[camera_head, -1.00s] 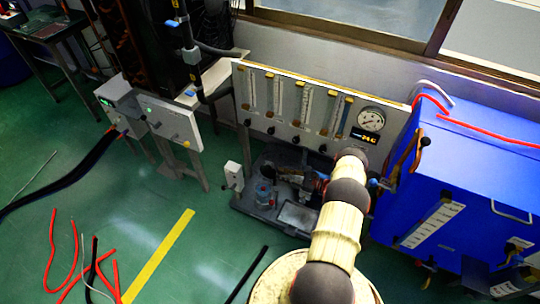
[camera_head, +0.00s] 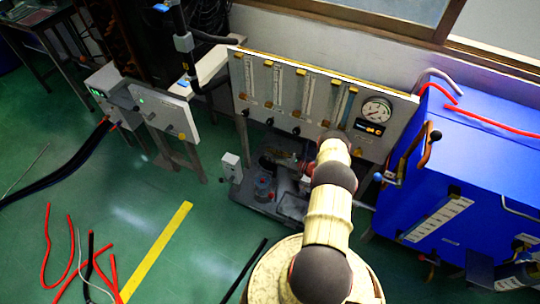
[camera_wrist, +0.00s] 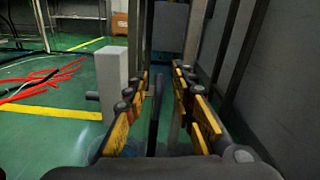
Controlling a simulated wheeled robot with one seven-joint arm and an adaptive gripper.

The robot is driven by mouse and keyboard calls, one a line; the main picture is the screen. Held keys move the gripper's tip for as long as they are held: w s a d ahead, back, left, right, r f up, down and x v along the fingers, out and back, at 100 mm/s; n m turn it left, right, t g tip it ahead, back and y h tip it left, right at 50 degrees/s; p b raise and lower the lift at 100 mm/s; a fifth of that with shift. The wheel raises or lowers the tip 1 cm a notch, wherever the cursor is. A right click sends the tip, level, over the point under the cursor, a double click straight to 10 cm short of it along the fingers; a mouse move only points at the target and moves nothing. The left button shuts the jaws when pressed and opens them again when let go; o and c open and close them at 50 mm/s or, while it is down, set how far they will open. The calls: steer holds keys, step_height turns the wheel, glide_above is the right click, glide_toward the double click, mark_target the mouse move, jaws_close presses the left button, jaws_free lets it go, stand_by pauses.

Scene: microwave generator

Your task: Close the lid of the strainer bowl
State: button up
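A small clear bluish bowl (camera_head: 263,188), which looks like the strainer bowl, stands on the grey base plate below the gauge panel in the head view. Its lid cannot be made out clearly. My gripper (camera_head: 278,162) is small and dark there, just above and behind the bowl, partly hidden by my arm. In the wrist view my gripper (camera_wrist: 161,78) is open, with yellow-padded fingers apart on both sides. A dark upright bar (camera_wrist: 155,115) shows in the gap; I cannot tell if it is touched. A bluish clear edge (camera_wrist: 130,148) shows behind the left finger.
The panel (camera_head: 300,95) with flow tubes and a round gauge (camera_head: 376,110) stands behind the base plate. A blue cabinet (camera_head: 470,160) is close on the right. A grey post box (camera_head: 231,167) stands left of the bowl. Red hoses (camera_head: 70,255) lie on the open green floor.

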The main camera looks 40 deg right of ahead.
steer(key=c, duration=0.3)
jaws_close()
stand_by(0.7)
